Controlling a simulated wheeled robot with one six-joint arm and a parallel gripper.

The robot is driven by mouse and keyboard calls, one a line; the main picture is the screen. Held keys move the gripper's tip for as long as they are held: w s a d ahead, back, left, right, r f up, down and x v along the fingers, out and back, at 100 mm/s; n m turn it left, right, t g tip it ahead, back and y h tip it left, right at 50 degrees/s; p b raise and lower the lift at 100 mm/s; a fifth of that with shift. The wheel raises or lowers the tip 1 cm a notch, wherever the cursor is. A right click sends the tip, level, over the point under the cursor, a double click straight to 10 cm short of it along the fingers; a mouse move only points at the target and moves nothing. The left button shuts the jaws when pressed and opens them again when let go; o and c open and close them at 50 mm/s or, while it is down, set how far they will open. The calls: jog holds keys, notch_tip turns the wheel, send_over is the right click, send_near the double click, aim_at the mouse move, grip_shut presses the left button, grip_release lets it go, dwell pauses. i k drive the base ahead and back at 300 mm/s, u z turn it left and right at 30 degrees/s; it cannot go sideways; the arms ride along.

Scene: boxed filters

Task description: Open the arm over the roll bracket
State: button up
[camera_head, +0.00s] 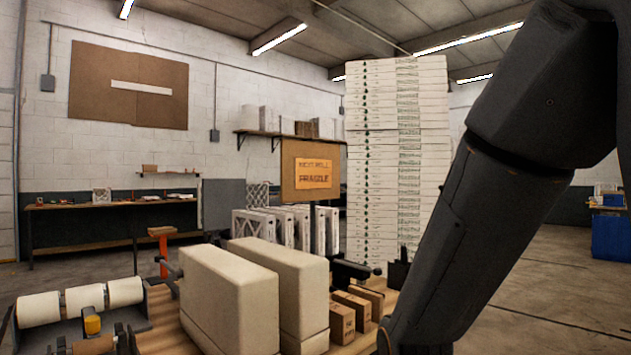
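White rolls (84,298) lie end to end in a dark holder at the lower left, which looks like the roll bracket. A yellow knob (92,323) sits on its front side. The holder's lower part is cut off by the frame. An orange upright (163,256) stands behind it, with a dark bar beside it. I cannot tell which piece is the bracket's arm or whether it is open or shut. My arm comes down from the upper right to the bottom edge, right of the rolls. My gripper is out of view.
Two large cream blocks (228,300) stand on the wooden table (160,322), right of the rolls. Small brown boxes (351,308) sit further right. A sign (313,172) reads "FRAGILE". A tall stack of white boxes (397,150) rises behind. Open floor lies at the right.

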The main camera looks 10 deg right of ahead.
aim_at(93, 323)
jog(key=k, duration=1.3)
jog(key=u, duration=0.65)
jog(key=i, duration=0.45)
jog(key=u, duration=0.55)
jog(key=i, duration=1)
jog(key=z, duration=0.55)
